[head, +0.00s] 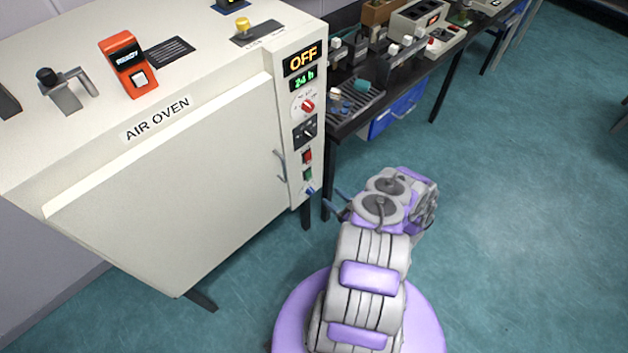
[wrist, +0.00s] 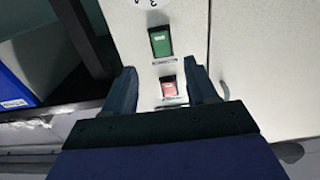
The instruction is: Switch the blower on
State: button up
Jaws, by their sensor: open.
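The air oven (head: 170,170) has a narrow control panel on its front right edge. A red rocker switch (head: 307,157) sits above a green rocker switch (head: 308,175) there. In the wrist view, which looks turned over, the green switch (wrist: 160,41) appears above the red switch (wrist: 168,86). No label naming the blower is readable. My gripper (head: 326,192) is open and empty, low by the panel. In the wrist view my gripper (wrist: 167,88) has its fingers on either side of the red switch; I cannot tell whether they touch the panel.
The panel also has an OFF display (head: 302,59), a 24 h display (head: 303,79), a red knob (head: 305,106) and a black knob (head: 305,131). A door handle (head: 281,165) is left of the panel. A black bench (head: 345,125) and blue crate (head: 398,110) stand right. Floor at right is clear.

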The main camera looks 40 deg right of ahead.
aim_at(310, 178)
jog(key=w+b, duration=0.1)
jog(key=w, duration=0.2)
jog(key=w+b, duration=0.1)
jog(key=w, duration=0.3)
jog(key=w+b, duration=0.1)
jog(key=w, duration=0.2)
jog(key=shift+w+a, duration=0.4)
